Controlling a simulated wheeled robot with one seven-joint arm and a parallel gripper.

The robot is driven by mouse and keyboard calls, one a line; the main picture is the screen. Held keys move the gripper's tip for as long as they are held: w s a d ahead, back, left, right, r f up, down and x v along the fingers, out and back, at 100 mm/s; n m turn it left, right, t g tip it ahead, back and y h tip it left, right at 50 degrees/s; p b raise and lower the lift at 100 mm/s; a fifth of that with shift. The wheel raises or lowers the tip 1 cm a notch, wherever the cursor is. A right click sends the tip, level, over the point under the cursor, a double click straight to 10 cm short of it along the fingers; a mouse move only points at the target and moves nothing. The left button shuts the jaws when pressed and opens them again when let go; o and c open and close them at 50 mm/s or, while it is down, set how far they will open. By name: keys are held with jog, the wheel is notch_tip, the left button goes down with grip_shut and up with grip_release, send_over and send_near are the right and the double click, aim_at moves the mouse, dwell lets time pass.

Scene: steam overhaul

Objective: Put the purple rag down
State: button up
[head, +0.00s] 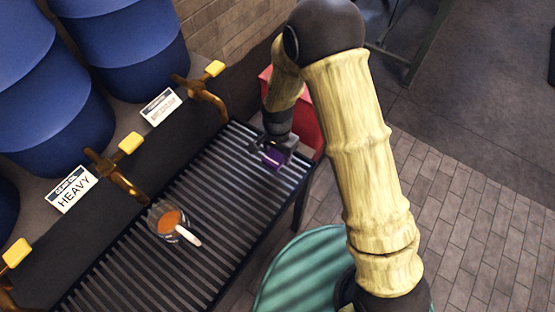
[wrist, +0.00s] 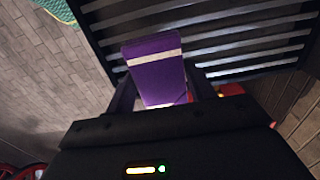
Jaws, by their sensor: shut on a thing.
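The purple rag (wrist: 158,78) is a folded purple block with a pale band, held between the fingers of my gripper (wrist: 162,92) in the wrist view. In the head view the rag (head: 273,158) shows small beneath my gripper (head: 276,150), over the far right end of the slatted black rack (head: 235,178). The rack's slats (wrist: 225,40) also show behind the rag in the wrist view. I cannot tell whether the rag touches the slats.
A glass cup with orange contents (head: 168,222) and a pale-handled tool stand on the rack. Brass taps with yellow handles (head: 130,143) and blue barrels (head: 60,105) line the left. A red object (head: 303,115) stands behind my gripper. A green ribbed round thing (head: 305,275) is below right.

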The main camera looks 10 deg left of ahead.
aim_at(278, 161)
jog(key=shift+f, duration=0.25)
jog(key=shift+f, duration=2.05)
jog(key=shift+f, duration=0.2)
jog(key=o, duration=1.1)
jog(key=shift+r, duration=0.15)
